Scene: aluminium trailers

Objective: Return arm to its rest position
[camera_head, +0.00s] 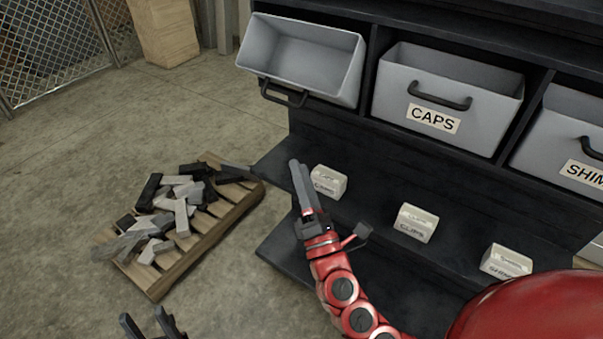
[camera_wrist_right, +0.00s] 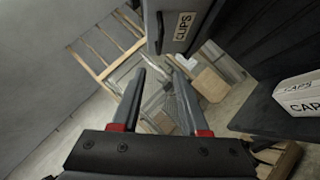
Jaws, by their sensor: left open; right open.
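My right arm (camera_head: 345,290) is red and reaches up from the bottom right, in front of the dark shelf unit. Its gripper (camera_head: 300,172) is just left of a small white box (camera_head: 330,180) on the lower shelf. In the right wrist view this gripper (camera_wrist_right: 160,80) is open, with nothing between its fingers. My left gripper (camera_head: 152,322) shows only its fingers at the bottom edge; they are apart and empty.
The leftmost grey bin (camera_head: 302,58) is tilted open; the CAPS bin (camera_head: 440,85) and SHIM bin (camera_head: 575,130) are beside it. White boxes (camera_head: 415,223) (camera_head: 507,261) sit on the shelf. A pallet (camera_head: 222,215) of metal pieces lies left. Floor around it is clear.

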